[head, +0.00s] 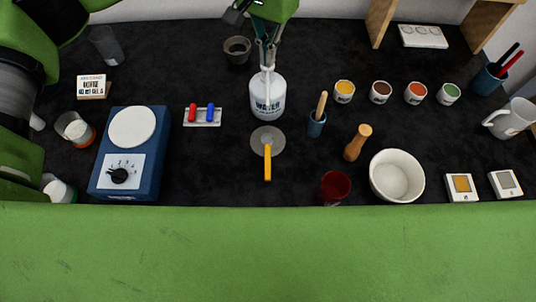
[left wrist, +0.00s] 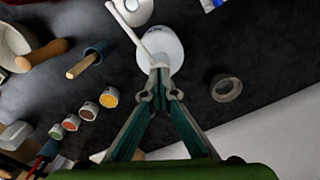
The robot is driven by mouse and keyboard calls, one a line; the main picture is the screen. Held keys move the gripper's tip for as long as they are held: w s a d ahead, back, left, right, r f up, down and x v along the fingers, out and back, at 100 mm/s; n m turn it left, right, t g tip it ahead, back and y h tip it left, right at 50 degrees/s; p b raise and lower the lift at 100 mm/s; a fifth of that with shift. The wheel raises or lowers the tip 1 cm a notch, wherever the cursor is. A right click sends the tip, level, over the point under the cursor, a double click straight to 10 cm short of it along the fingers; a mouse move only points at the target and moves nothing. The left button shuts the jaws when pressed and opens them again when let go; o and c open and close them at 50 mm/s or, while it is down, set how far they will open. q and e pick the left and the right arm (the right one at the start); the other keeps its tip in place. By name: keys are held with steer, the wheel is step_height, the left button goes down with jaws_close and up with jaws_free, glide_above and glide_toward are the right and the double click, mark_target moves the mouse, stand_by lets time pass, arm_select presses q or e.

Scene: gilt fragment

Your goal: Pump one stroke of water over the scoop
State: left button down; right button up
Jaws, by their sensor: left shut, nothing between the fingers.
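The white water bottle (head: 267,97) with a dark printed label stands upright at the centre back of the table. It also shows in the left wrist view (left wrist: 163,46), with a long pale spout (left wrist: 127,27) reaching away from its top. My left gripper (head: 268,66) is shut and empty, its fingertips right at the pump top, which they largely hide; I cannot tell whether they press on it. The scoop (head: 267,141), a grey round head with a yellow-orange handle, lies just in front of the bottle. My right gripper is not in view.
A red-and-blue piece on a white tray (head: 202,117) lies left of the scoop, beside a blue scale-like device (head: 106,187). A blue cup with a wooden stick (head: 316,126) stands to the right. A dark cup (head: 237,50) is behind left; a white bowl (head: 397,175) is front right.

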arm_select(q)
steer(key=shift+f, duration=0.5)
steer(key=shift+s, duration=0.1)
steer(key=shift+r+p, duration=0.5)
steer(key=shift+r, duration=1.15)
steer(key=shift+r, duration=0.1)
steer(key=shift+r+p, duration=1.7)
steer(key=shift+r, duration=1.2)
